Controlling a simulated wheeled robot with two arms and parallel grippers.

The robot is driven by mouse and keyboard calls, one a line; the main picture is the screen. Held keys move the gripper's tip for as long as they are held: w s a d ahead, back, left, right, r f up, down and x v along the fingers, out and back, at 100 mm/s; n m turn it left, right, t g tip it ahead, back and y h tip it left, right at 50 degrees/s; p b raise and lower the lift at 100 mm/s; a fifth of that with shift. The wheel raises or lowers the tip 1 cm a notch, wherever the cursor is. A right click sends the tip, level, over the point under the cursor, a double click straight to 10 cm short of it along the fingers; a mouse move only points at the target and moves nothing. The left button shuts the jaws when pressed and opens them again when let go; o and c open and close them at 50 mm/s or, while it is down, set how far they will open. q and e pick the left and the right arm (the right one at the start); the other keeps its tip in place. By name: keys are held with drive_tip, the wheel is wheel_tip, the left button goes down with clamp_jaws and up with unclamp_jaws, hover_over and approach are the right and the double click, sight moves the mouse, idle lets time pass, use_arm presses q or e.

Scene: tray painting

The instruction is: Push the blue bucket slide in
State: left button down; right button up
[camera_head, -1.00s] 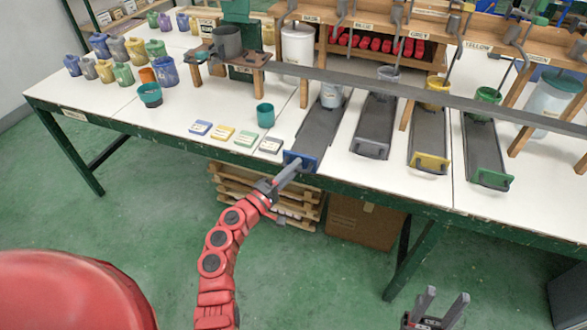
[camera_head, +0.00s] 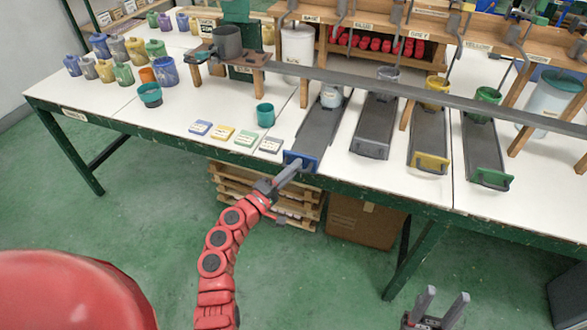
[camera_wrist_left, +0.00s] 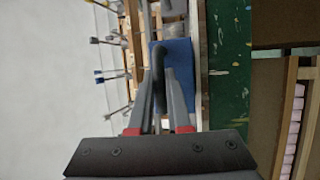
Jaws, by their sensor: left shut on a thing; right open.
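The blue bucket slide has a blue front plate (camera_head: 301,160) at the table's front edge, and its grey track (camera_head: 319,125) runs back under the long grey bar. A pale bucket (camera_head: 331,97) sits on the track towards its back. My left gripper (camera_head: 294,165) is shut on the slide's handle at the blue plate. In the left wrist view the fingers close around the dark handle (camera_wrist_left: 158,75) in front of the blue plate (camera_wrist_left: 179,65). My right gripper (camera_head: 440,308) is open and empty, low in front of the table.
Grey, yellow and green slides (camera_head: 430,161) lie to the right. Colour cards (camera_head: 223,133) and a teal cup (camera_head: 265,115) are to the left on the white table. A long grey bar (camera_head: 400,90) crosses above the slides. Pallets and a box (camera_head: 362,222) stand below.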

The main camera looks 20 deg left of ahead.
sight(303, 150)
idle(0.6)
use_arm(q)
drive_tip(key=w+b, duration=0.5)
drive_tip(key=w, duration=0.3)
drive_tip(key=shift+w+d+f, duration=0.1)
drive_tip(key=shift+w+f, duration=0.05)
drive_tip(key=shift+w, duration=0.2)
drive_tip(key=c, duration=1.2)
unclamp_jaws()
drive_tip(key=shift+o, duration=0.2)
